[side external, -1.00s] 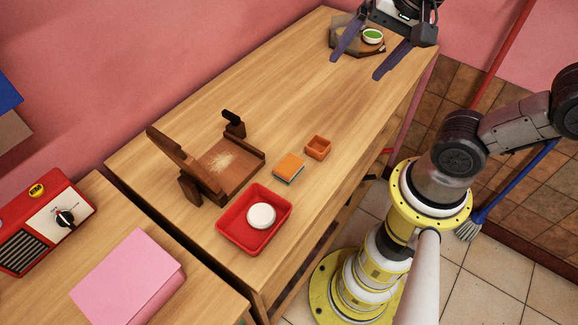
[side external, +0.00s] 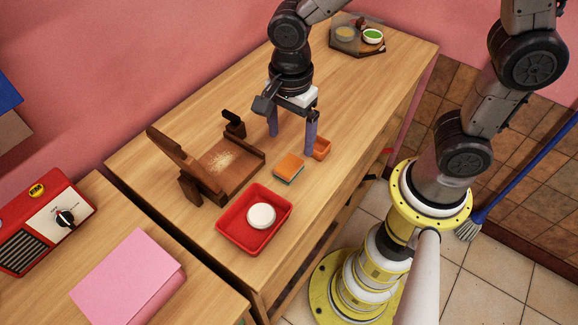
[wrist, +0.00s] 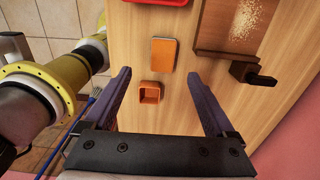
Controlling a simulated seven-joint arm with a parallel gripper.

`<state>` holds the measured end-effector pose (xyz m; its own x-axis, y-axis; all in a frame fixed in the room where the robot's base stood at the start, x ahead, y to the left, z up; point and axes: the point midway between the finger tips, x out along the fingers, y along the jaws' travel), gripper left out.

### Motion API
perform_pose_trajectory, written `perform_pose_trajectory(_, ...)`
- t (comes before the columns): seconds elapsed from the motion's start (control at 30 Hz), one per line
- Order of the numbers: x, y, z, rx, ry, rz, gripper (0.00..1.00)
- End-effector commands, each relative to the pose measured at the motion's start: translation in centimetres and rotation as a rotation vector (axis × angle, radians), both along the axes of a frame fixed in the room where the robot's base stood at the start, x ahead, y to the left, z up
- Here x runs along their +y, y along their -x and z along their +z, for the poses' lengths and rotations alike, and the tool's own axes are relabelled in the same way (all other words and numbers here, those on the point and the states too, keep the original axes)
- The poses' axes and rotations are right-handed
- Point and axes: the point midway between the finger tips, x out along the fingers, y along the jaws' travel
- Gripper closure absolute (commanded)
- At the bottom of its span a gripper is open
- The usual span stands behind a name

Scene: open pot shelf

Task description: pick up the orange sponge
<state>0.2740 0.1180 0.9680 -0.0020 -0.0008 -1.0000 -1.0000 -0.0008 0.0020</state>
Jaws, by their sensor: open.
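The orange sponge (side external: 290,165) lies flat on the wooden table, with a dark grey-green layer showing along its lower edge. It also shows in the wrist view (wrist: 163,52), ahead of the fingers. My gripper (side external: 292,146) is open and empty, with its purple fingers pointing down above the table, just behind the sponge. In the wrist view my gripper (wrist: 162,85) has its fingers spread wide, with the small orange box (wrist: 150,92) seen between them and the sponge beyond it.
A red tray (side external: 229,231) holding a white round thing (side external: 261,215) stands in front of the sponge. A brown wooden stand (side external: 215,187) with crumbs is to its left. The small orange box (side external: 322,148) is close behind, partly hidden by a finger. A dark tray (side external: 345,47) lies at the far end.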

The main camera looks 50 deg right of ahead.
Motion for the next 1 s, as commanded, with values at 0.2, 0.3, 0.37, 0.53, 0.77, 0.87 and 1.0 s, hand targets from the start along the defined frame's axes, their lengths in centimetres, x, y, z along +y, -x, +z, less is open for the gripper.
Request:
perform_pose_trajectory(0.2,0.0,0.0,-3.0,0.001,0.0,0.0,0.1)
perform_pose_trajectory(0.3,-0.1,0.0,-3.4,0.0,0.0,0.0,0.1)
perform_pose_trajectory(0.37,-0.1,-0.1,-3.8,0.0,0.0,0.0,0.1)
perform_pose_trajectory(0.53,-0.1,-0.3,-6.1,0.003,0.001,-0.001,0.1)
perform_pose_trajectory(0.77,-0.1,-0.5,-8.5,-0.001,0.0,0.0,0.1)
perform_pose_trajectory(0.87,-0.1,-0.5,-8.6,-0.001,-0.001,0.0,0.1)
perform_pose_trajectory(1.0,-0.1,-0.5,-8.6,-0.002,-0.001,0.0,0.1)
